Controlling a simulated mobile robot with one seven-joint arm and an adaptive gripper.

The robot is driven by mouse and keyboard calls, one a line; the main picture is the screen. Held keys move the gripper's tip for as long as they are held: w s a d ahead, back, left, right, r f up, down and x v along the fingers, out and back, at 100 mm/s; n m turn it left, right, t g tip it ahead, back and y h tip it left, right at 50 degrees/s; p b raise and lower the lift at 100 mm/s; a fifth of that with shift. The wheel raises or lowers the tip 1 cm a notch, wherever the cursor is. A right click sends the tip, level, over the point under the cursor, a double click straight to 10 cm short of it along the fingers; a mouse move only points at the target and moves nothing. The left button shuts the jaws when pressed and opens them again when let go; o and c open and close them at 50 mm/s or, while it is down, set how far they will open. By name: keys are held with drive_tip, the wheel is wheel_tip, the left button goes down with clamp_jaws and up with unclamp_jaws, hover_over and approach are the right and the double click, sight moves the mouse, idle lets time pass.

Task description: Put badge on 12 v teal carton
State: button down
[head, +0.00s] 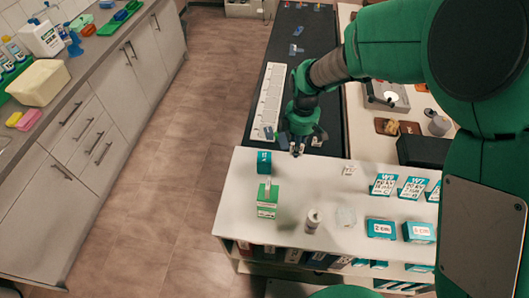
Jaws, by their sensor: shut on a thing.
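My gripper (298,148) is above the back edge of the white counter, by the dark belt. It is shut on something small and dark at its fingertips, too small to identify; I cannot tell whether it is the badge. A small teal carton (264,162) stands on the counter to the left of my gripper and a little nearer. Other teal cartons with white labels stand at the right, such as one marked 2 cm (381,229) and a W9 carton (384,184). I cannot read a 12 V mark on any carton.
A green and white box (267,198) stands just in front of the small teal carton. The counter's middle has free room. Cartons fill the shelf below.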

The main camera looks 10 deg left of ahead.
wheel_tip(320, 180, up, 4)
drive_tip(key=f+p, duration=0.1)
drive_tip(key=p, duration=0.2)
hover_over(264, 156)
drive_tip(key=shift+w+r, duration=0.1)
drive_tip(key=shift+r, duration=0.15)
drive_tip(key=shift+f, duration=3.1)
drive_tip(key=shift+d+f, duration=0.1)
drive_tip(key=shift+f, duration=1.8)
drive_tip(key=shift+f, duration=0.15)
drive_tip(key=c, duration=1.6)
unclamp_jaws()
drive_tip(key=shift+c, duration=0.2)
